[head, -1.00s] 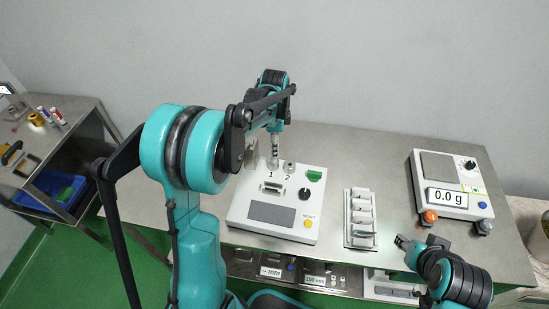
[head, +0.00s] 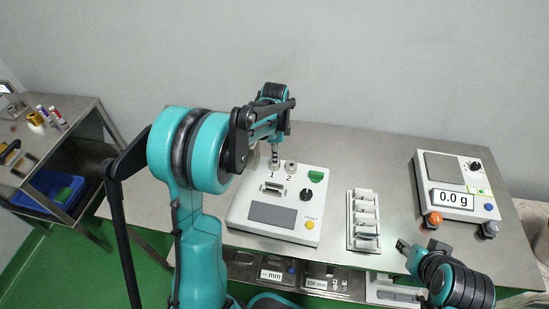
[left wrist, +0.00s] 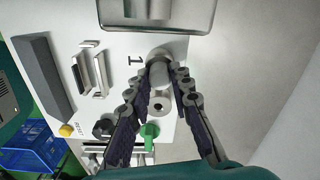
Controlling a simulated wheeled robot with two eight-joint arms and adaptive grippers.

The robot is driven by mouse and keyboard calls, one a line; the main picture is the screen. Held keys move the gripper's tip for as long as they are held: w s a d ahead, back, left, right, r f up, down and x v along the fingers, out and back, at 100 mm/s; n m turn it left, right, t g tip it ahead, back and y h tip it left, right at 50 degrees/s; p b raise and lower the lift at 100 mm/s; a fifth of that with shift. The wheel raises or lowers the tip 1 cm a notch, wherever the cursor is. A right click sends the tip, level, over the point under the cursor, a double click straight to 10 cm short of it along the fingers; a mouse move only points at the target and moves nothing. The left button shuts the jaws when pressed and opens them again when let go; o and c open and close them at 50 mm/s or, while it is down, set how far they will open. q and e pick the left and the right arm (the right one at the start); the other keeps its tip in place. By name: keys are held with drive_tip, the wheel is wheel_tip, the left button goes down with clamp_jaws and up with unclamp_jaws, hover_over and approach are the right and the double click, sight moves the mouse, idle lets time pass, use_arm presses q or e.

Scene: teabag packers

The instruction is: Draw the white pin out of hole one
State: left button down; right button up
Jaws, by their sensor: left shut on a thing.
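The white tester box (head: 240,215) stands on the steel table, with holes marked 1 and 2 along its back edge. In the left wrist view the white pin (left wrist: 159,72), a pale round-ended cylinder, stands at hole one beside the printed 1. My left gripper (head: 275,160) reaches down over hole one from behind; in the left wrist view its jointed fingers (left wrist: 163,78) close on the pin from both sides. The fingers hide the pin in the head view. Hole two's metal collar (head: 290,166) is close on the right. My right gripper (head: 402,245) hangs at the front right, away from the tester.
The box carries a green switch (head: 315,176), a black knob (head: 306,194) and a yellow button (head: 309,224). A white rack (head: 350,225) stands to the right, then a scale (head: 452,200) reading 0.0 g. A metal plate (left wrist: 155,14) lies close to the left fingers.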

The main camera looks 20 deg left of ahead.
use_arm(q)
drive_tip(key=shift+r+p, duration=0.3)
drive_tip(key=shift+r, duration=0.25)
drive_tip(key=r+p, duration=0.1)
drive_tip(key=r, duration=0.1)
drive_tip(key=r+p, duration=0.1)
drive_tip(key=shift+d+r, duration=0.4)
drive_tip(key=d+r+p, duration=0.1)
drive_tip(key=d+r, duration=0.2)
drive_tip(key=d, duration=0.2)
drive_tip(key=s+d+r+p, duration=0.1)
drive_tip(key=d+r+p, duration=0.1)
drive_tip(key=d, duration=0.3)
drive_tip(key=shift+s+d+r, duration=0.2)
drive_tip(key=shift+d+r, duration=0.2)
drive_tip(key=shift+r, duration=0.15)
